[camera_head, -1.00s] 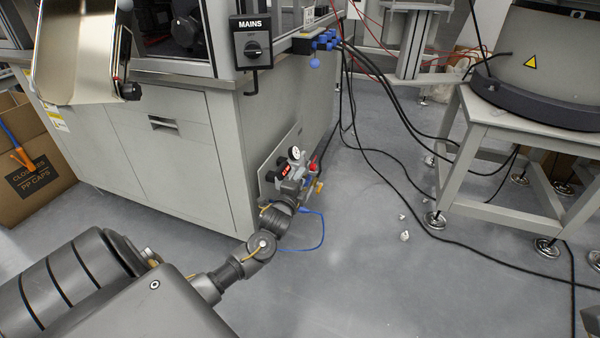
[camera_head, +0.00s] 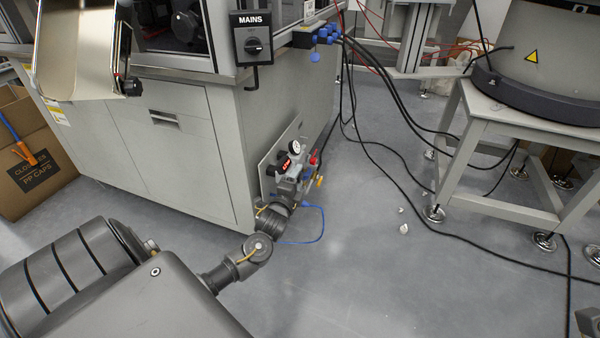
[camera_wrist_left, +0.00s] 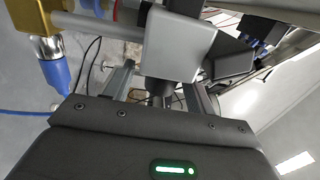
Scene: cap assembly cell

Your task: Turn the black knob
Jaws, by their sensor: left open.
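A pressure regulator unit (camera_head: 297,163) with a round white gauge and a red-lit display is mounted low on the side of the grey cabinet. My left gripper (camera_head: 284,188) is at the underside of this unit, small and partly hidden in the head view. In the left wrist view, the gripper (camera_wrist_left: 160,88) is open, with one grey finger on each side of a short dark knob (camera_wrist_left: 158,86). The knob hangs below a pale grey block (camera_wrist_left: 180,45). I cannot tell whether the fingers touch it. My right gripper is not seen.
A MAINS switch (camera_head: 253,44) is higher on the cabinet (camera_head: 190,160). A brass fitting with a blue connector (camera_wrist_left: 57,72) sits beside the left finger. A blue hose (camera_head: 322,225) loops near my arm. Black cables cross the floor toward a grey stand (camera_head: 480,135).

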